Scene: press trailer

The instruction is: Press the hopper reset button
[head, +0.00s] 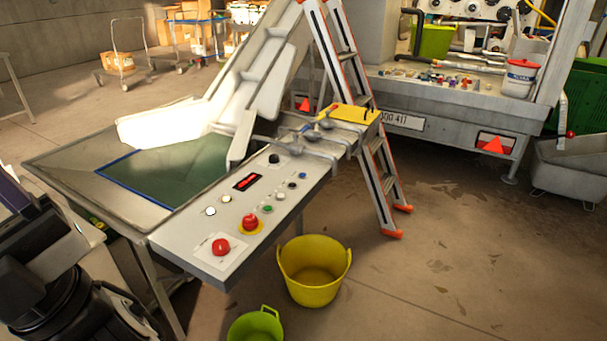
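The sloped grey control panel (185,243) is on the front of the hopper table, in the middle of the head view. A red mushroom button (221,246) sits on a white label near its lower left end. A second red mushroom button (249,222) has a yellow collar. Several small buttons line the panel, including white (210,211), green (267,208) and dark ones (292,185). A black knob (273,158) and a red-lit display (247,181) are higher up. The lettering is too small to tell which is the hopper reset.
The hopper (175,170) and a white chute rise behind the panel. A stepladder (372,150) stands right of it. Yellow (314,287) and green (254,328) tubs are on the floor before the panel. The trailer (440,128) is behind. Floor at right is open.

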